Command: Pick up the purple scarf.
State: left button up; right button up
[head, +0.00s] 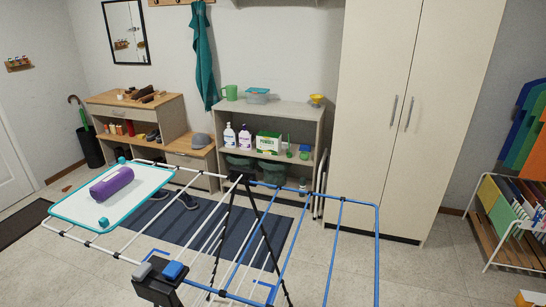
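The purple scarf (112,184) looks like a rolled bundle with a lighter band at its right end. It lies on a white panel with a teal rim (80,211), at the left in the head view. The panel rests on the left wing of a drying rack (330,262). Small teal pieces sit on the panel's far and near edges, apart from the scarf. Neither of my grippers can be seen in this view.
The rack's blue-framed right wing is bare. A black holder (160,290) with grey and blue pieces is at the rack's near side. Behind stand a shelf unit (272,108), wooden bench (190,160) and tall cabinet (408,120). A dark striped rug (205,232) lies beneath.

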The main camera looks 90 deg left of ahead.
aim_at(101, 190)
jog(key=k+u, duration=0.25)
jog(key=k+j+u, duration=0.15)
jog(key=u, duration=0.15)
jog(key=k+u, duration=0.15)
jog(key=u, duration=0.3)
jog(key=k+j+u, duration=0.1)
jog(key=u, duration=0.3)
jog(key=k+j+u, duration=0.1)
jog(key=u, duration=0.35)
